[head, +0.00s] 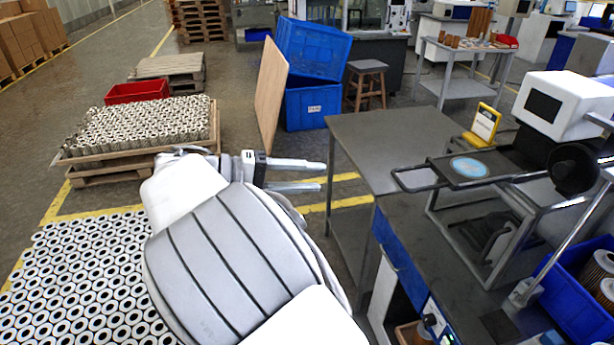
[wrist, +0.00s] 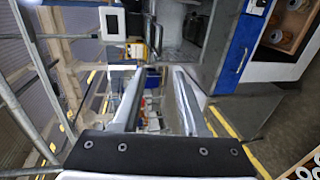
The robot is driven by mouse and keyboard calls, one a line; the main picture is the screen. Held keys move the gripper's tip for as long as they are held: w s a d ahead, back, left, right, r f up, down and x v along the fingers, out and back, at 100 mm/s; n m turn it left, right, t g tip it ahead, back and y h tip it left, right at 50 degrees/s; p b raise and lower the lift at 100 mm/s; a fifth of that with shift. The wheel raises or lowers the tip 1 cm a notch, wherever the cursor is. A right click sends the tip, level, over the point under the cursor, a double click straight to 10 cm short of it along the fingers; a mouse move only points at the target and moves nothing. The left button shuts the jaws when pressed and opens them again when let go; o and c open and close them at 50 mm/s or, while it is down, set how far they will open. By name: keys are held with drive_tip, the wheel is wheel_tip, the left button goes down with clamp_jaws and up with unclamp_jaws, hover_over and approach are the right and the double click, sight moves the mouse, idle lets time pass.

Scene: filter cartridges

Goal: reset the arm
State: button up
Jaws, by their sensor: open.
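My gripper (head: 322,176) is at the middle of the head view, pointing right, with its two fingers apart and nothing between them. It hangs in the air left of a grey metal table (head: 385,140). In the wrist view my gripper (wrist: 155,85) shows both fingers spread and empty. My white and grey arm reaches up from the bottom of the head view and hides part of the floor and of the cartridges behind it.
Many filter cartridges (head: 70,285) cover the lower left, and more sit on a pallet (head: 135,170) behind. A wooden board (head: 270,95) leans by blue crates (head: 313,105). A workbench with a white machine (head: 562,105) stands right. Yellow-striped floor lies between.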

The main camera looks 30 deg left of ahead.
drive_tip(key=shift+w+d, duration=0.1)
drive_tip(key=w+d+r+m+g+y, duration=0.15)
drive_tip(key=d+g, duration=0.25)
drive_tip(key=d, duration=0.9)
drive_tip(key=w+d+r+m+g+y, duration=0.1)
drive_tip(key=w+d+m+g+y, duration=0.2)
drive_tip(key=d, duration=0.9)
drive_tip(key=s+d+m+t+y, duration=0.1)
drive_tip(key=s+d+m+y, duration=0.3)
drive_tip(key=s+d, duration=1.2)
drive_tip(key=shift+s+f+t+y, duration=0.35)
drive_tip(key=shift+s+y, duration=0.15)
drive_tip(key=shift+y, duration=0.75)
drive_tip(key=shift+d+m, duration=0.1)
drive_tip(key=shift+m, duration=0.15)
